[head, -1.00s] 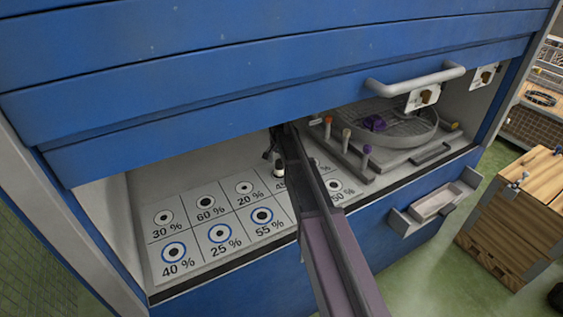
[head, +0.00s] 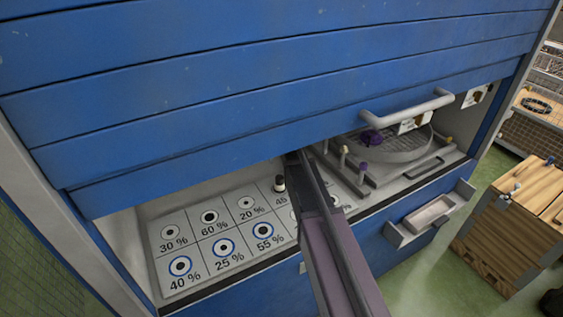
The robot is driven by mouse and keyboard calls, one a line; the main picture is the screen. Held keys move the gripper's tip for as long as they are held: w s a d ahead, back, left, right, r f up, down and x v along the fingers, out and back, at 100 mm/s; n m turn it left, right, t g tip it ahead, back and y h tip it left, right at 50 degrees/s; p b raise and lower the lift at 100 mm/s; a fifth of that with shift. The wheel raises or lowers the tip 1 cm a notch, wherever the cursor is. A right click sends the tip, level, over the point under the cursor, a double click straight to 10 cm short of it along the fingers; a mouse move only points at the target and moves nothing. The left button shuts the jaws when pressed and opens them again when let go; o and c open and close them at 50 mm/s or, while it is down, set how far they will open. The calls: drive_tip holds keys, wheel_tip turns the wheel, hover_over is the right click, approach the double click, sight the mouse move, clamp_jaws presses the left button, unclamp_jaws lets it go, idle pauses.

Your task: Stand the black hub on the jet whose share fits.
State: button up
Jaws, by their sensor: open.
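A small dark hub (head: 279,183) with a pale lower part stands upright in the cell marked 45, in the back row of the jet panel (head: 250,247). It looks black on top, though it is small. To its left are the 20 % jet (head: 246,203), 60 % jet (head: 209,217) and 30 % jet (head: 169,232). In front are blue-ringed jets marked 55 % (head: 263,230), 25 % (head: 223,247) and 40 % (head: 180,266). My arm reaches under the blue shutter just right of the hub. My gripper is hidden behind the shutter.
The blue shutter (head: 220,110) with its grey handle (head: 405,106) hangs low over the opening. A round turntable (head: 400,147) with a purple piece (head: 371,137) sits at right, beside several coloured posts. A grey tray (head: 433,215) juts from the front. Wooden crates (head: 510,222) stand further right.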

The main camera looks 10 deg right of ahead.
drive_tip(key=shift+r+p, duration=0.6)
drive_tip(key=shift+r, duration=0.3)
drive_tip(key=shift+s, duration=0.15)
drive_tip(key=s+n, duration=0.7)
drive_tip(key=s, duration=2.2)
drive_tip(key=shift+d, duration=0.4)
